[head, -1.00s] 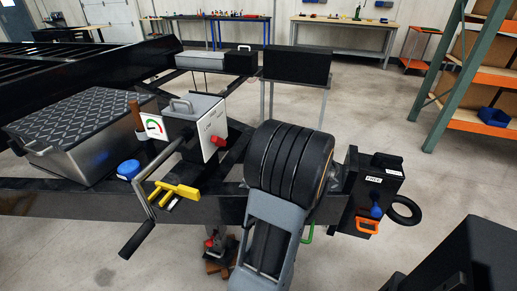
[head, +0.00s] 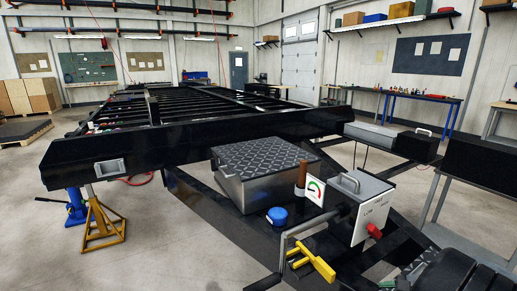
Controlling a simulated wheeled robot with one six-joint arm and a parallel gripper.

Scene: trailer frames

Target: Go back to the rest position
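My gripper is not in view, so its state and anything in it are hidden. The black trailer frame (head: 230,133) runs from the near right to the back of the hall. On its front part sit a grey box with a dark tread-plate lid (head: 250,188), a blue round cap (head: 277,216) and a grey control box (head: 366,208) with a red knob (head: 374,231). A gauge card (head: 315,192) and a brown upright grip (head: 301,177) stand between the boxes. A yellow part (head: 312,259) lies beside a bent grey crank (head: 285,245).
A yellow stand (head: 103,222) and a blue jack (head: 76,208) are at the frame's left corner. A black ribbed wheel-like part (head: 450,272) is cut off at lower right. Cardboard boxes (head: 35,95) stand at far left. The left foreground floor is clear.

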